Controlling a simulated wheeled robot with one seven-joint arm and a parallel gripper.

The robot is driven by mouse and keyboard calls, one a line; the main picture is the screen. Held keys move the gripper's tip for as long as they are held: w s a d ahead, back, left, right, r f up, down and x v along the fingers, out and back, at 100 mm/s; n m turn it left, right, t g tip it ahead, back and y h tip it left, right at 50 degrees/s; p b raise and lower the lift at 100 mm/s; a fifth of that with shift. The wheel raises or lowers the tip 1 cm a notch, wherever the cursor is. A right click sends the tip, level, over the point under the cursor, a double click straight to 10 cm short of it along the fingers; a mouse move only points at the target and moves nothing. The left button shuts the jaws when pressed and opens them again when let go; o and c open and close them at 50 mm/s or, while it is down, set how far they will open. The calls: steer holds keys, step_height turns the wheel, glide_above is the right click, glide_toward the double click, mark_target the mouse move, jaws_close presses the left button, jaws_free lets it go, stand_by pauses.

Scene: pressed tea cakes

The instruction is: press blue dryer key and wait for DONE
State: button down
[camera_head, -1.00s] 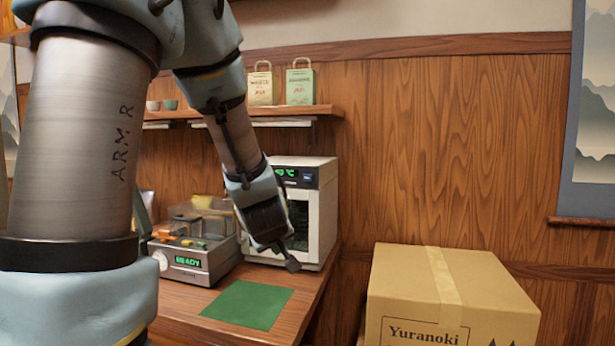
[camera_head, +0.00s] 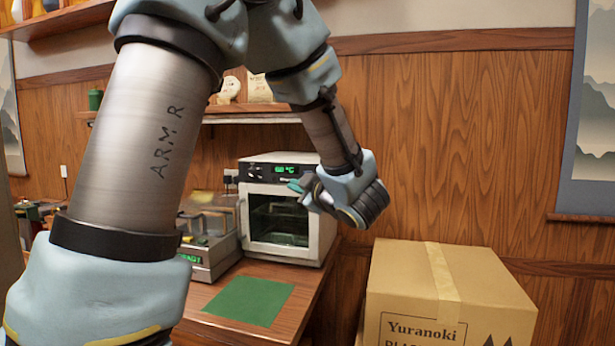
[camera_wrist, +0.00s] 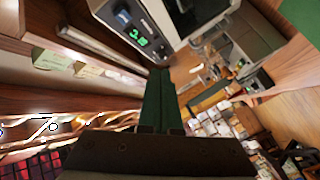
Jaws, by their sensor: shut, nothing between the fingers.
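The dryer (camera_head: 248,210) is a white box with a glass door on the wooden counter. My gripper (camera_head: 295,186) is shut and empty, in front of the dryer's upper right front, just below the display. The blue key is not visible in the head view, where my gripper and wrist cover the panel's right side. In the wrist view, the shut dark green fingers (camera_wrist: 160,90) point toward the dryer panel (camera_wrist: 117,20); contact with it cannot be told.
A machine with a green display (camera_head: 205,262) stands left of the dryer. A green mat (camera_head: 248,300) lies flat on the counter (camera_head: 200,298) in front. A cardboard box (camera_head: 400,270) stands to the right. A wall shelf (camera_head: 250,118) runs above the dryer.

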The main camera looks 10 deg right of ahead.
steer(key=p, duration=0.1)
glide_toward(299, 176)
steer(key=shift+w+a+f, duration=0.1)
steer(key=shift+w+a, duration=0.4)
steer(key=shift+w, duration=0.2)
steer(key=shift+w+a+f, duration=0.1)
steer(key=shift+w+a, duration=0.4)
steer(key=shift+w, duration=0.2)
stand_by(1.1)
steer(key=shift+w+d, duration=0.2)
steer(key=shift+w, duration=0.15)
steer(key=shift+w+d, duration=0.25)
steer(key=shift+w, duration=0.15)
stand_by(0.7)
steer(key=shift+s, duration=0.15)
steer(key=shift+s+a, duration=0.45)
steer(key=shift+s, duration=0.15)
steer(key=shift+s, duration=0.1)
steer(key=s+a, duration=0.1)
steer(key=s, duration=0.1)
steer(key=s+a+b, duration=0.1)
steer(key=s, duration=0.1)
steer(key=shift+s+a+b, duration=0.1)
steer(key=shift+a+b, duration=0.1)
steer(key=shift+b, duration=0.1)
